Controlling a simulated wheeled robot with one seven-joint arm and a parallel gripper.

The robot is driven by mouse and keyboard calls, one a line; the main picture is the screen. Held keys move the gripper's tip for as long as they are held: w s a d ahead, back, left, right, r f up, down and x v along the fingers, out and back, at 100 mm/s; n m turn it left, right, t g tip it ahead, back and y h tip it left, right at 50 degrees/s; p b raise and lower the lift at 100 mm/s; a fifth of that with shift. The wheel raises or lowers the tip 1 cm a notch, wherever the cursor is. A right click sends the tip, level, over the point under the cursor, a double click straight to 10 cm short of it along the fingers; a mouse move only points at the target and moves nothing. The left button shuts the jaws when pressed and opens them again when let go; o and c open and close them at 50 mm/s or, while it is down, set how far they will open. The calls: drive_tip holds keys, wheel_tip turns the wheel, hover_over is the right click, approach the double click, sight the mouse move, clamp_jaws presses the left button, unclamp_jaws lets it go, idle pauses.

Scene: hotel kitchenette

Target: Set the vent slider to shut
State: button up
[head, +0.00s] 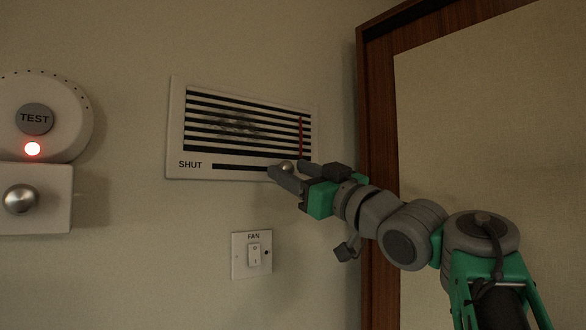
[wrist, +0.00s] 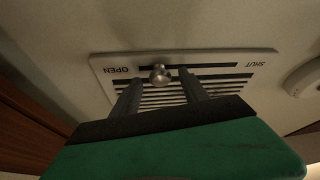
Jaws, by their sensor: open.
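The white wall vent (head: 174,130) has dark slats and a slot (head: 235,167) along its lower edge, with SHUT printed at the left end. The round metal slider knob (head: 287,166) sits at the right end of the slot. In the wrist view, which is upside down, the knob (wrist: 159,74) is beside the word OPEN (wrist: 117,69), far from SHUT (wrist: 256,64). My gripper (head: 286,170) is open at the knob, one finger to each side of it. In the wrist view the gripper (wrist: 160,92) shows a gap between both fingers and the knob. In the head view the fingers hide the OPEN label.
A wooden door frame (head: 376,120) stands close right of the vent. A FAN switch (head: 252,254) is below it. A round TEST alarm (head: 65,110) with a lit red light and a metal knob on a plate (head: 20,199) are at the left. The wall between is clear.

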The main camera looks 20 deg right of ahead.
drive_tip(key=shift+c, duration=0.3)
clamp_jaws()
idle(1.0)
